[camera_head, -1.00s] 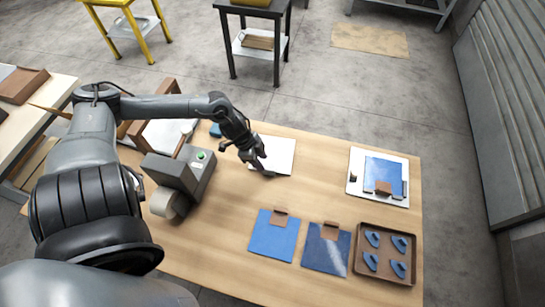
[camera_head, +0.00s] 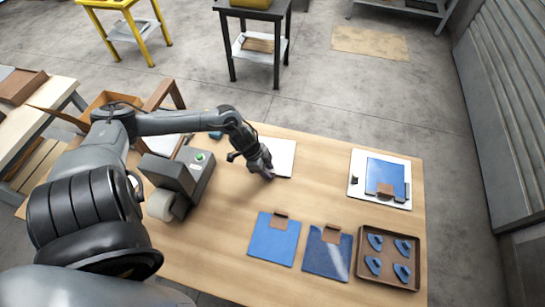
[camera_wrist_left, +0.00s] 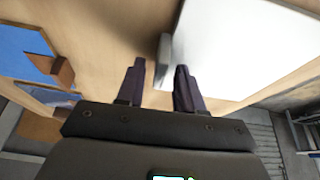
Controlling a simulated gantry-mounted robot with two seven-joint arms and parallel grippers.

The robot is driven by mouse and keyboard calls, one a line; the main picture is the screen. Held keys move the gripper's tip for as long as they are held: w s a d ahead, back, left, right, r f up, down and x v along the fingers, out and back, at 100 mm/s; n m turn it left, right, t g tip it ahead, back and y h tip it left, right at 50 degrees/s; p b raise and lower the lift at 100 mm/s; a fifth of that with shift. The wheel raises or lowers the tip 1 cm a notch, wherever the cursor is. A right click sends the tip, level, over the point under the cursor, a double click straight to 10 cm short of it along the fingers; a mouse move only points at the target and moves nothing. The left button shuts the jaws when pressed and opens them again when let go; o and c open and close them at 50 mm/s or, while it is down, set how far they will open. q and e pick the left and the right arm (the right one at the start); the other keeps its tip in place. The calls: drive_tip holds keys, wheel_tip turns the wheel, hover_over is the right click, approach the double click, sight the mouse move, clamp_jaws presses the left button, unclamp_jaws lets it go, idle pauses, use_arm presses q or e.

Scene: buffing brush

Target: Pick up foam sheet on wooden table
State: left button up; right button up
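A flat white sheet (camera_head: 281,155), which looks like the foam sheet, lies on the wooden table (camera_head: 224,232). My left gripper (camera_head: 267,178) is at its lower left edge and hides part of it. In the left wrist view the sheet (camera_wrist_left: 235,45) fills the upper right, with a small grey block (camera_wrist_left: 163,47) at its edge. The two dark fingers of my left gripper (camera_wrist_left: 160,70) are apart, with the block appearing between them. I cannot tell whether they touch it. My right gripper is not in view.
Two blue panels with brown tabs (camera_head: 274,239) (camera_head: 326,254) lie at the front. A brown tray (camera_head: 389,284) of blue pieces stands beside them. A white board (camera_head: 359,165) with a blue panel is at the right. A grey machine with a roller (camera_head: 181,174) stands left.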

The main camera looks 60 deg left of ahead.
use_arm(q)
clamp_jaws()
drive_tip(key=shift+r, duration=0.15)
